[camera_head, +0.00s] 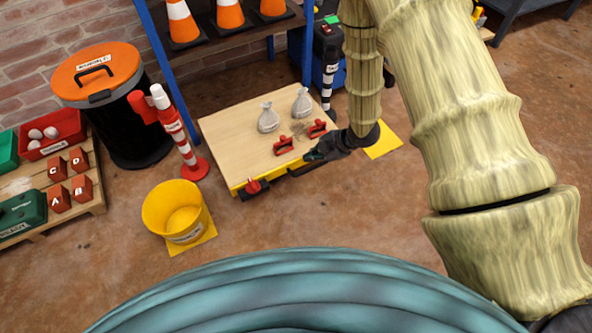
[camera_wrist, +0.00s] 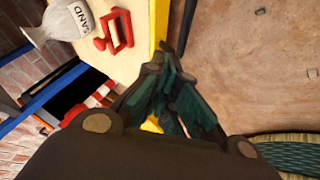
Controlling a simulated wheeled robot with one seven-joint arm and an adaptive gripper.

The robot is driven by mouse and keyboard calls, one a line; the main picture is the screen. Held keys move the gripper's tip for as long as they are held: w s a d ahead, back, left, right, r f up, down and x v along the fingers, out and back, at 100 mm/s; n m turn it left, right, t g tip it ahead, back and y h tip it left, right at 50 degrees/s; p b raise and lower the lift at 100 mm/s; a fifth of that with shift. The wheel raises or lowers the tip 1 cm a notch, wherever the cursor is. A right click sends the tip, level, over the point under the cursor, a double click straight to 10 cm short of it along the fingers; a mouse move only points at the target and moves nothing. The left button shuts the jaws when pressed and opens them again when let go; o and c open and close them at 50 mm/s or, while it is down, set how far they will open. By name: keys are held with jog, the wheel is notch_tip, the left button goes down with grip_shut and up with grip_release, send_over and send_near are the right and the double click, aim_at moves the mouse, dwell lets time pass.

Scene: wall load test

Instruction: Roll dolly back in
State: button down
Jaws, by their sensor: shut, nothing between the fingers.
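The dolly (camera_head: 239,131) is a low platform with a wooden top and yellow edge, standing on the floor in front of the blue-framed shelf. Two grey sandbags (camera_head: 268,119) and red handled pieces (camera_head: 283,146) lie on it. My gripper (camera_head: 314,157) is at the dolly's front right edge, its fingers shut and empty. In the wrist view my gripper (camera_wrist: 172,85) has its dark green fingertips together beside the yellow edge (camera_wrist: 158,25). A sandbag marked SAND (camera_wrist: 66,20) and a red handle (camera_wrist: 117,33) show there too. Whether the fingers touch the edge I cannot tell.
A yellow bucket (camera_head: 178,207) stands on a yellow floor mark at front left. A red and white post (camera_head: 180,135) and a black bin with orange lid (camera_head: 97,75) stand left of the dolly. A yellow floor patch (camera_head: 384,143) lies right. The floor in front is clear.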

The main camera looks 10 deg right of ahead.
jog(key=b, duration=0.5)
send_near(288, 167)
jog(key=x, duration=0.4)
jog(key=shift+s+d+f, duration=0.1)
jog(key=shift+f, duration=0.25)
jog(key=shift+w+a+f, duration=0.2)
jog(key=shift+a+f, duration=0.05)
jog(key=shift+f, duration=0.05)
jog(key=shift+r, duration=0.1)
